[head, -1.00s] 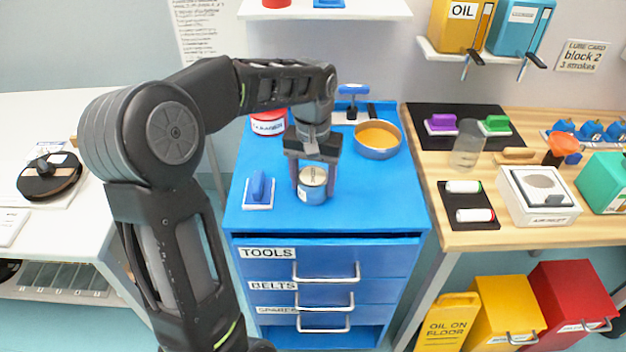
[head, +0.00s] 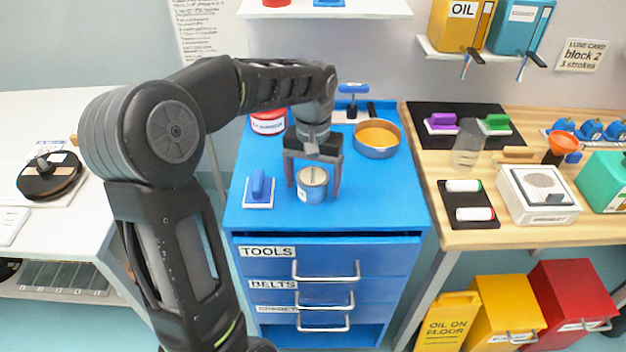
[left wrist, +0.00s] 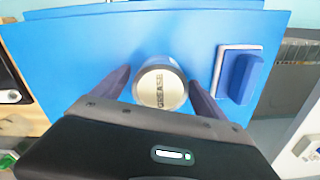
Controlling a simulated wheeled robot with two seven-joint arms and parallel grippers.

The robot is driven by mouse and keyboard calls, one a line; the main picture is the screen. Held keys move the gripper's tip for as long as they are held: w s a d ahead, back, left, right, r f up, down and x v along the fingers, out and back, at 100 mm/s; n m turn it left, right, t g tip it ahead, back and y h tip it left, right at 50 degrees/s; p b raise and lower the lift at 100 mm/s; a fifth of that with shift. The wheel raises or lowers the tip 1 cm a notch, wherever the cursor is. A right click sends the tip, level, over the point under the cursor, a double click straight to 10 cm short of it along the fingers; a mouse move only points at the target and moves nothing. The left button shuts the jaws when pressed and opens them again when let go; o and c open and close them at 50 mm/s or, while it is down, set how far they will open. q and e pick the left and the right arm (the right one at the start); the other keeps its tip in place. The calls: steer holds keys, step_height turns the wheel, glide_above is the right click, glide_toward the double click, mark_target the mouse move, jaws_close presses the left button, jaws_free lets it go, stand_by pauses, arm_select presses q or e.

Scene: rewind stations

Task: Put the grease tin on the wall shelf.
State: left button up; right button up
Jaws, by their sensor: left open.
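The grease tin (head: 313,186), a small silver-grey tin with a cream label, stands upright on the blue top of the drawer cabinet. In the left wrist view its round lid (left wrist: 160,88) reads GREASE. My left gripper (head: 313,192) is open, pointing down, with one finger on each side of the tin. In the left wrist view small gaps show between the fingers and the tin. A white shelf (head: 350,12) is on the wall above the cabinet, cut off by the top edge. My right gripper is not in view.
On the cabinet top stand a blue-handled block (head: 258,190), a red tin (head: 268,123), an orange-filled bowl (head: 377,139) and a blue-handled tool (head: 352,100). The shelf holds a red item (head: 276,3) and a blue one (head: 329,3). A second shelf (head: 436,58) carries an oil can.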

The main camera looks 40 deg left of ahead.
mark_target(313, 175)
arm_select(q)
step_height(313, 175, up, 9)
steer(key=shift+f, duration=0.1)
step_height(313, 175, up, 3)
steer(key=p, duration=0.3)
steer(key=shift+r, duration=0.2)
stand_by(0.4)
